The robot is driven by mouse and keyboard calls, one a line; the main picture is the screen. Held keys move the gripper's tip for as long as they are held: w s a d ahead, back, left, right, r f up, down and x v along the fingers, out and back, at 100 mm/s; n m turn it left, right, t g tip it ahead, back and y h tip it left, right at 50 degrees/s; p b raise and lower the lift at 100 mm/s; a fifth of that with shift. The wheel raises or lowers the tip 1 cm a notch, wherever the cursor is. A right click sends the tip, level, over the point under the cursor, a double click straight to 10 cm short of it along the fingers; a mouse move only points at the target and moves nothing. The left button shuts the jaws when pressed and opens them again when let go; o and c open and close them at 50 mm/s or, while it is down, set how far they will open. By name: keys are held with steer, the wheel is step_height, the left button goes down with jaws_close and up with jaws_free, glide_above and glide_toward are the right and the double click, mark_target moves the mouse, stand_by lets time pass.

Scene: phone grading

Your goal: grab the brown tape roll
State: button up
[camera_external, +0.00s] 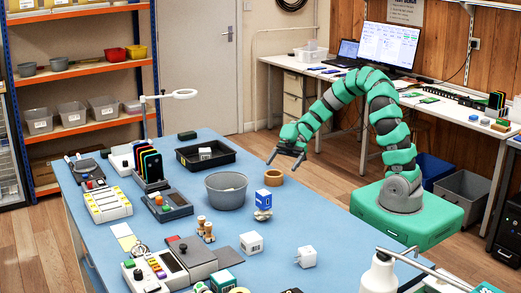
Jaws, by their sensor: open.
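The brown tape roll (274,177) lies on the blue table (235,262) near its far right edge. It is a short tan ring with its hole facing up. My gripper (283,164) is at the end of the green arm, just above and slightly right of the roll in the picture. Its dark fingers are apart and point down to the left. Nothing shows between them. The height of the fingers above the roll is hard to tell.
A black tray (228,151) with a small white box stands behind the roll. A grey bowl (226,190) is left of it. White cubes and several devices fill the nearer table.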

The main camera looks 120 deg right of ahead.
mark_target(277, 171)
steer(key=x, duration=0.2)
steer(key=shift+w+a+f, duration=0.15)
steer(key=shift+w+f, duration=0.05)
steer(key=shift+w, duration=0.1)
steer(key=shift+b+x, duration=0.5)
steer(key=shift+x, duration=2.1)
steer(key=shift+a+r, duration=0.2)
steer(key=c, duration=1.1)
